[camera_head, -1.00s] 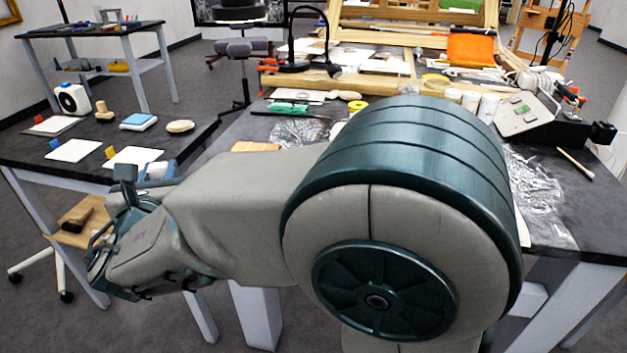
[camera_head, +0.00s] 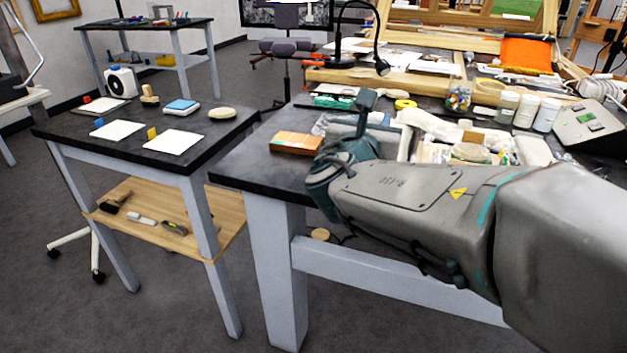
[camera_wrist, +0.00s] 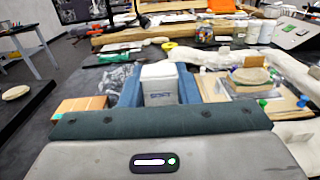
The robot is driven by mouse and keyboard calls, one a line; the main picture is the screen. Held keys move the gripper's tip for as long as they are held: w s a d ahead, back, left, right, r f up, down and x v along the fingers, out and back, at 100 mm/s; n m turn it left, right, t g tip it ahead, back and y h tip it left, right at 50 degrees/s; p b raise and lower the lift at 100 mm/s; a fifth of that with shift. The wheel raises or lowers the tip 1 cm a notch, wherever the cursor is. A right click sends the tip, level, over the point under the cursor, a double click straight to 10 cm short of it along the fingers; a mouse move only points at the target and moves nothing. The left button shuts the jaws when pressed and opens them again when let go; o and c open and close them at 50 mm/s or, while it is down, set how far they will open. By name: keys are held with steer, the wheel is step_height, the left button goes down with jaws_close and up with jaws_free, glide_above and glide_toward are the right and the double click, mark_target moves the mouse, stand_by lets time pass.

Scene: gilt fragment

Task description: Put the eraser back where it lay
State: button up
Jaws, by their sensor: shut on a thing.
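In the wrist view my gripper (camera_wrist: 160,88) is shut on a white eraser (camera_wrist: 159,84) with dark lettering on it, held between two blue fingers. Behind and below it lies the cluttered worktable. In the head view my wrist is over the left front part of the dark worktable (camera_head: 235,165). There the eraser and the fingertips are hidden behind my wrist, so I cannot tell the height above the table. The place where the eraser lay cannot be told from these frames.
An orange-brown box (camera_head: 297,143) lies near the worktable's left end, left of my gripper. Jars (camera_head: 526,110), a lamp (camera_head: 382,65) and an open tray of items crowd the worktable. A smaller table (camera_head: 110,145) at left holds white sheets, coloured blocks and a round pad (camera_head: 222,113).

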steer(key=w+a+f, duration=0.1)
steer(key=a+f, duration=0.1)
steer(key=a, duration=0.1)
steer(key=w+a+f+b, duration=0.1)
steer(key=a+f, duration=0.1)
steer(key=a, duration=0.2)
steer(key=w+a+f+b, duration=0.1)
steer(key=w+a+f, duration=0.1)
steer(key=a+f, duration=0.1)
steer(key=shift+a, duration=0.3)
steer(key=shift+f+b, duration=0.9)
steer(key=shift+f, duration=1.05)
steer(key=shift+f, duration=0.2)
steer(key=o, duration=1)
steer(key=shift+c, duration=0.2)
steer(key=shift+r, duration=0.2)
steer(key=p+v, duration=0.2)
steer(key=v, duration=1)
